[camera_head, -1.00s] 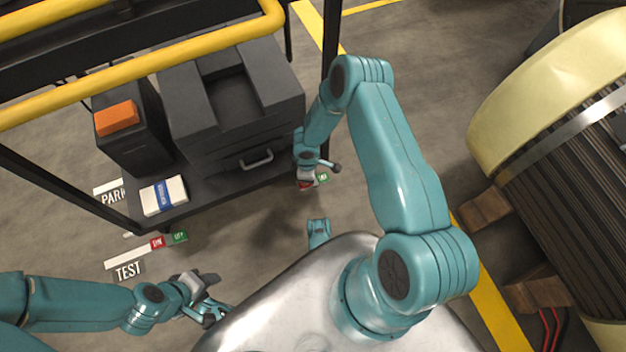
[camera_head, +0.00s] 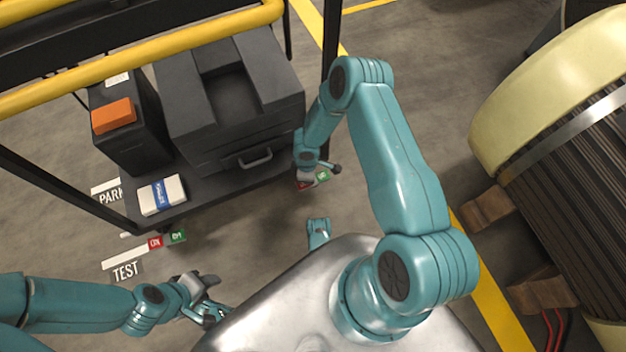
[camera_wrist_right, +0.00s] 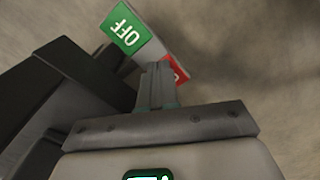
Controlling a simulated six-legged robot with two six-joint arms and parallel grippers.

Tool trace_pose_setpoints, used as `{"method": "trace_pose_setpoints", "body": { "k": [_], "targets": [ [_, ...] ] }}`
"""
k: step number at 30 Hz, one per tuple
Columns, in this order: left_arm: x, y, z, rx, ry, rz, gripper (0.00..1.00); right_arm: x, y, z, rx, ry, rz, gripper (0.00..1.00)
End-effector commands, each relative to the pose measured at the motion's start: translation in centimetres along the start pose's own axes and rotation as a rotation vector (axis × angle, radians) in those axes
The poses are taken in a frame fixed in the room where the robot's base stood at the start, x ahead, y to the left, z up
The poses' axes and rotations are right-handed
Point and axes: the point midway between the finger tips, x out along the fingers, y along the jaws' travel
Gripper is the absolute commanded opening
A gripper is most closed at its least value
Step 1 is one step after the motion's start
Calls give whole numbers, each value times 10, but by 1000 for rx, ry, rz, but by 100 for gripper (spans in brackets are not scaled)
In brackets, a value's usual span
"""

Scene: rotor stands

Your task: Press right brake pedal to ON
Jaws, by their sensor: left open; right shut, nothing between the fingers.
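The right brake pedal (camera_head: 322,176) sits low at the cart's near right corner, with a green OFF part and a red ON part. In the right wrist view its green OFF label (camera_wrist_right: 124,29) is clear, while the red part is mostly hidden behind my fingers. My right gripper (camera_wrist_right: 158,70) is shut and empty, its tips over or against the red part; I cannot tell if they touch. In the head view the right arm's wrist covers part of the pedal. My left gripper (camera_head: 218,312) is open and empty, near my body at lower left.
The dark cart with a yellow rail (camera_head: 150,62) carries an orange-topped box (camera_head: 113,116), a drawer unit (camera_head: 235,110) and a white-blue pack (camera_head: 162,195). Another red-green pedal (camera_head: 165,240) is at the cart's left. A large rotor (camera_head: 560,150) on wooden blocks stands right.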

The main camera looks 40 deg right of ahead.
Motion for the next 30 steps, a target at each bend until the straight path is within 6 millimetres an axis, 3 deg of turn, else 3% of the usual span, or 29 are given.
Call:
{"method": "trace_pose_setpoints", "body": {
  "k": [11,30],
  "targets": [
    [-2,1,0,0,0,0,43,-4,0,0,0,0,0,0],
    [-34,12,0,0,0,0,43,-60,0,0,-1,0,0,0]
  ]
}}
